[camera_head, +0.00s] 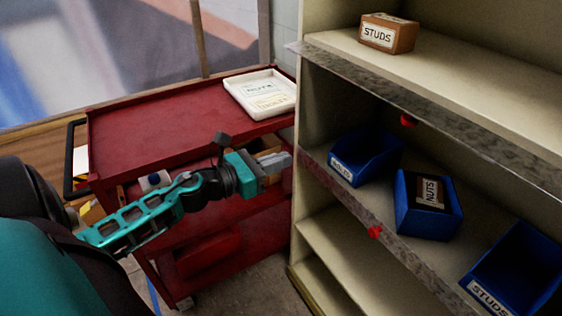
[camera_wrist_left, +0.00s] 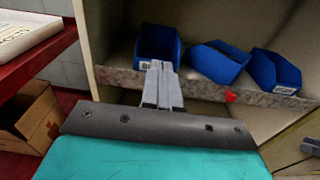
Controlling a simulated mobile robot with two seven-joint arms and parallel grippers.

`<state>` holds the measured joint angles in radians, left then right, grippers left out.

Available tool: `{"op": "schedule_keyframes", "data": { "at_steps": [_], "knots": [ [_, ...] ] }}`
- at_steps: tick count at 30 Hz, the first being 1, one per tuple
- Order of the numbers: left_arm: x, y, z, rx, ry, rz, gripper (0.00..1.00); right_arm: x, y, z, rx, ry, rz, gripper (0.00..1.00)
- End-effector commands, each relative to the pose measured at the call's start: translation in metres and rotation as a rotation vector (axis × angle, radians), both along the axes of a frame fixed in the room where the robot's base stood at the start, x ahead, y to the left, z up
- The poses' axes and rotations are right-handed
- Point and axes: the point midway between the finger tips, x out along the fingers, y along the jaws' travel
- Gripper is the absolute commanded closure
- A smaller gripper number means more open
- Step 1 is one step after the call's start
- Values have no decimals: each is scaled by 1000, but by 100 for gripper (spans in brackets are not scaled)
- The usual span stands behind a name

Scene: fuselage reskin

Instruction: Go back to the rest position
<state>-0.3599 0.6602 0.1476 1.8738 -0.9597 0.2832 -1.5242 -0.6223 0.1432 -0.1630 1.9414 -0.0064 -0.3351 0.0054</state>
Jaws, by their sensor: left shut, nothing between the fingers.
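My left gripper (camera_head: 279,161) is shut and empty. In the head view it hangs in front of the red cart, close to the left upright of the shelf unit. In the left wrist view its two closed fingers (camera_wrist_left: 162,84) point toward the shelf that carries the blue bins. My left arm (camera_head: 150,215) is teal and black and reaches in from the left.
A beige shelf unit (camera_head: 309,200) holds blue bins, including a nuts bin (camera_head: 428,213) and a studs bin (camera_head: 518,270). A brown studs box (camera_head: 388,33) sits on its upper shelf. A red cart (camera_head: 140,135) carries a white tray (camera_head: 238,92). A cardboard box (camera_wrist_left: 38,112) is low left.

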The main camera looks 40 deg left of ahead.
Motion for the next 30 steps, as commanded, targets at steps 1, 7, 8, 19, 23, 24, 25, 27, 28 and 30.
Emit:
{"op": "schedule_keyframes", "data": {
  "at_steps": [1, 7, 8, 19, 23, 24, 25, 27, 28, 30],
  "knots": [
    [0, 0, 0, 0, 0, 0, 100, 0, 0, 0, 0, 0, 0, 66],
    [0, 0, 0, 0, 0, 0, 100, 0, 0, 0, -1, 1, -1, 66],
    [0, 0, 0, 0, 0, 0, 100, 0, 0, 0, -1, 1, -1, 66],
    [-20, -20, -43, -639, 216, 146, 100, 0, -1, -1, -1, 2, -1, 66],
    [-44, -42, -87, -1243, 413, 311, 100, -1, -1, 0, -1, 3, -1, 66],
    [-52, -51, -101, -1428, 472, 369, 100, -1, 0, 0, -1, 3, -1, 66],
    [-59, -58, -112, -1567, 514, 413, 100, -1, 0, 0, -1, 3, -1, 66],
    [-76, -77, -135, -1881, 607, 526, 100, -1, 0, -1, -1, 4, 0, 66],
    [-84, -85, -145, -2009, 643, 576, 100, -1, 0, -1, -1, 4, 0, 66],
    [-100, -106, -164, -2279, 712, 691, 100, -1, 0, -1, -1, 5, 0, 66]
  ]
}}
